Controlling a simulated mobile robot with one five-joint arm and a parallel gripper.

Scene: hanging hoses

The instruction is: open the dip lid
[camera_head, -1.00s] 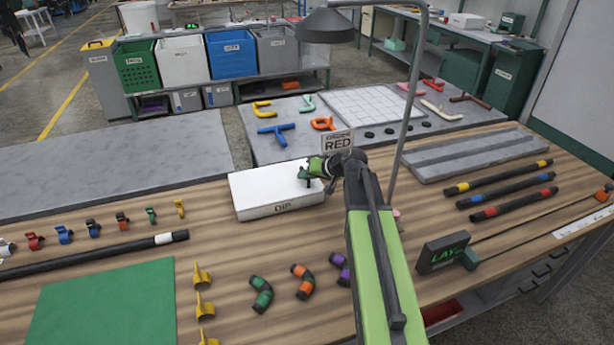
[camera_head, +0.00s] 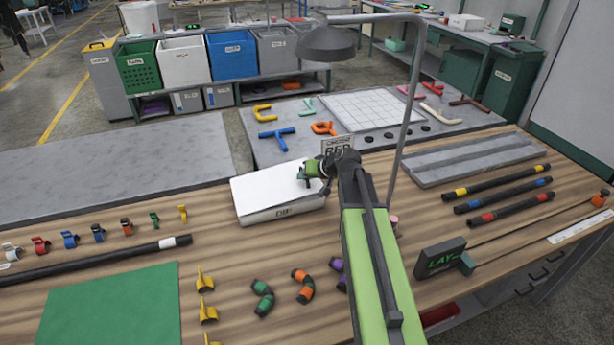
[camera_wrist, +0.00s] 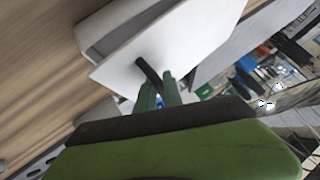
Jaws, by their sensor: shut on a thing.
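The white dip box (camera_head: 262,217) stands on the wooden table in the head view, its front label partly shaded. Its white lid (camera_head: 262,188) is tilted, with its front edge raised a little off the box. In the wrist view the flat lid (camera_wrist: 122,62) stands apart from the box (camera_wrist: 98,30) on one side. A dark lid handle (camera_wrist: 148,72) sticks up from the lid. My gripper (camera_head: 312,172) is at the lid's right side, shut on the handle. In the wrist view its green fingers (camera_wrist: 157,92) close around the handle's end.
A lamp (camera_head: 327,43) on a grey post rises close to my arm's right. Elbow pieces (camera_head: 262,297) lie in front, and clips (camera_head: 127,226) at left. Bare table lies between the clips and the box.

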